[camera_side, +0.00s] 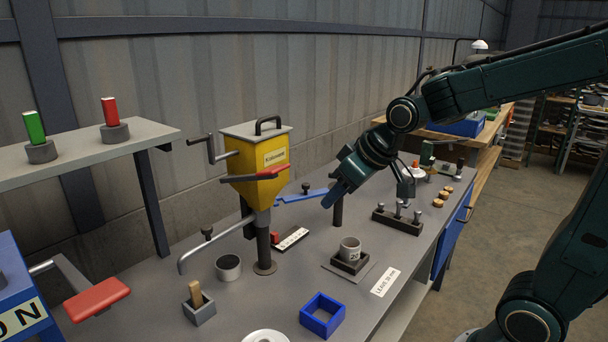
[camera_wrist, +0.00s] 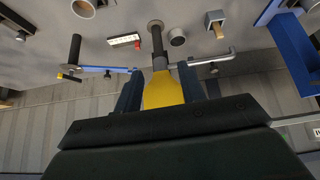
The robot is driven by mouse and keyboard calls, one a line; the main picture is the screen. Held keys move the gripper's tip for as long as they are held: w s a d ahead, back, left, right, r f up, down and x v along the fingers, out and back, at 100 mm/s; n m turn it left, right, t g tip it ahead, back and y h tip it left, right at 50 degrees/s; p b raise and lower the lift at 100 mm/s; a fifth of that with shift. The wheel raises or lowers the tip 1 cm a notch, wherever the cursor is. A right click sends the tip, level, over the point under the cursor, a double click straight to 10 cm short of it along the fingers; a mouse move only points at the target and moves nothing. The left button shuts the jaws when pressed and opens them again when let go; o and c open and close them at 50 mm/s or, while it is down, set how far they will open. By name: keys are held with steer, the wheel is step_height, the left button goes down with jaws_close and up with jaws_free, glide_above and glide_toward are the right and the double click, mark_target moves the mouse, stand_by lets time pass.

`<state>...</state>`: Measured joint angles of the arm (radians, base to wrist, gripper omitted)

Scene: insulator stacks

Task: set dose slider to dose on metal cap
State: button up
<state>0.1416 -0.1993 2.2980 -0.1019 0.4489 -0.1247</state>
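A yellow hopper (camera_side: 258,160) with a black top handle stands on a dark post over the bench. It carries a red-ended lever (camera_side: 256,175), and a bent grey pipe (camera_side: 215,240) runs low to its left. A white strip with marks and a small red piece (camera_side: 291,239) lies by the post; it also shows in the wrist view (camera_wrist: 124,40). I cannot tell which part is the dose slider or which piece is the metal cap. My gripper (camera_side: 331,196) is right of the hopper, near a blue bar (camera_side: 302,196). Its fingers (camera_wrist: 165,84) are apart, nothing visibly held.
A cup (camera_side: 350,249) sits in a dark square holder. A rack of metal pins (camera_side: 398,219), a blue square frame (camera_side: 322,314), a round dark-topped pot (camera_side: 228,268) and a grey block with a wooden peg (camera_side: 198,306) stand around. A raised shelf (camera_side: 90,150) is left.

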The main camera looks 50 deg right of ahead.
steer(key=w+d+f+t, duration=0.1)
steer(key=w+d+f, duration=0.1)
steer(key=w+f, duration=0.3)
steer(key=w+d+f, duration=0.2)
steer(key=w+d, duration=0.1)
steer(key=w, duration=0.3)
steer(key=t, duration=0.1)
glide_toward(275, 233)
steer(key=v, duration=0.3)
steer(key=shift+s+a+r+m, duration=0.1)
steer(key=shift+s+m, duration=0.1)
steer(key=shift+m, duration=0.1)
steer(key=shift+w, duration=0.1)
steer(key=shift+x, duration=6.8)
jaws_close()
